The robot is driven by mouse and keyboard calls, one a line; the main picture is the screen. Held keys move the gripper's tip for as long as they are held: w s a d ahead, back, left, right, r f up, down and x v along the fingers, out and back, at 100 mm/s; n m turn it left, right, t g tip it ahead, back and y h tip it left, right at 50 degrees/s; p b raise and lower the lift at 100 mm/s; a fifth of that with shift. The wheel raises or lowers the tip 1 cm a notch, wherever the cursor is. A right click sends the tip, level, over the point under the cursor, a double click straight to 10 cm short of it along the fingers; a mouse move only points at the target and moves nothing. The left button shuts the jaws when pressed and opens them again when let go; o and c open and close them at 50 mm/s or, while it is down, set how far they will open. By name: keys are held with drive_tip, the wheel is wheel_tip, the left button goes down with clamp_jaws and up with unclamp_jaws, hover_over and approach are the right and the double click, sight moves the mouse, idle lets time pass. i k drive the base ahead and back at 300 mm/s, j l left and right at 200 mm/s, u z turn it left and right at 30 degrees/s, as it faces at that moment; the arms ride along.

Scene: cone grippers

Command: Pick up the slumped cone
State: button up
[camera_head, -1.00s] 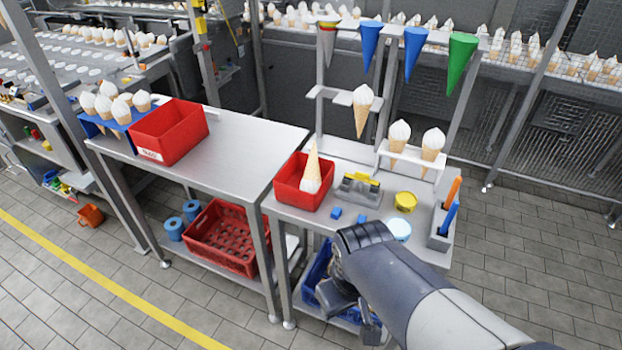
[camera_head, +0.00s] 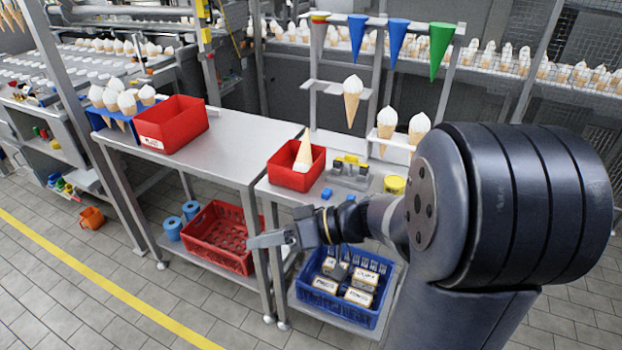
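A cone (camera_head: 303,154) leans in the small red bin (camera_head: 284,177) on the right table, its point up and its white end down in the bin. Another cone (camera_head: 352,100) hangs upright in the upper rack holder. Two more cones, (camera_head: 387,127) and its neighbour (camera_head: 418,130), stand in the lower holder, partly behind my arm. My gripper (camera_head: 264,241) is in front of the right table's left end, below and left of the small bin, apart from every cone. It points left and looks empty; its finger gap is unclear.
The right table (camera_head: 262,192) bears a grey-and-yellow block (camera_head: 350,172) and a yellow tin (camera_head: 394,184). A blue crate (camera_head: 380,266) and red crate (camera_head: 205,222) stand on lower shelves. The left table (camera_head: 238,140) has a larger red bin (camera_head: 160,141) and free room.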

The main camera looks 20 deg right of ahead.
sight(303, 162)
drive_tip(key=k+z, duration=0.1)
drive_tip(key=z, duration=0.25)
drive_tip(key=k+z, duration=0.1)
drive_tip(key=z, duration=0.25)
drive_tip(key=l+z, duration=0.1)
drive_tip(key=z, duration=0.3)
drive_tip(key=i+j+z, duration=0.1)
drive_tip(key=j+z, duration=0.3)
drive_tip(key=i+j+z, duration=0.1)
drive_tip(key=j+z, duration=0.65)
drive_tip(key=j, duration=1.65)
